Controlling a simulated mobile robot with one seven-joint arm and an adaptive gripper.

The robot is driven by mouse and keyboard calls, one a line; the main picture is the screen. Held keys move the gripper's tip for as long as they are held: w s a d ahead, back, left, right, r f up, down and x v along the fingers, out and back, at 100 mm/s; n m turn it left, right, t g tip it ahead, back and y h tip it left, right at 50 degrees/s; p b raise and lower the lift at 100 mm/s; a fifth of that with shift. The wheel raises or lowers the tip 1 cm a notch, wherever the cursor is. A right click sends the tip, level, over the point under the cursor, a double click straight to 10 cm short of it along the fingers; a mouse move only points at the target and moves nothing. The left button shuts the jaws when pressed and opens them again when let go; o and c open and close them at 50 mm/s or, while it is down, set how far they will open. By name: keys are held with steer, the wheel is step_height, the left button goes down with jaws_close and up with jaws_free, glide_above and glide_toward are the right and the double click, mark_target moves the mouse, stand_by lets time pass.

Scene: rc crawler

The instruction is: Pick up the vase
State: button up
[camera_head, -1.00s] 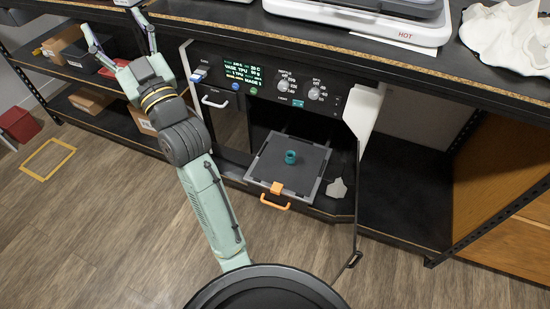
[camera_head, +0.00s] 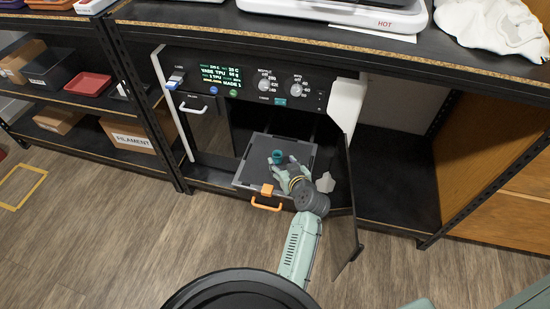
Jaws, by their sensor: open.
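The vase (camera_head: 278,155) is a small teal ring-like piece standing on the grey build plate (camera_head: 258,179) of the printer. The plate sits in the open printer bay and has an orange handle at its front. My gripper (camera_head: 282,161) is over the plate, its fingers open and reaching toward the vase from the front. The fingertips look close to the vase's sides. I cannot tell whether they touch it. My gripper and wrist cover part of the plate.
The printer's dark door (camera_head: 346,205) hangs open just right of my arm. The orange handle (camera_head: 266,197) juts out at the front. A pale flat scrap (camera_head: 325,183) lies right of the plate. The control panel (camera_head: 240,82) is above. Wooden floor in front is clear.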

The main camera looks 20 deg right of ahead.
mark_target(276, 153)
steer(key=shift+p+x, duration=0.75)
steer(key=shift+x, duration=2.8)
steer(key=shift+d+r, duration=0.1)
steer(key=shift+d, duration=0.05)
steer(key=shift+c, duration=0.3)
steer(key=c, duration=0.9)
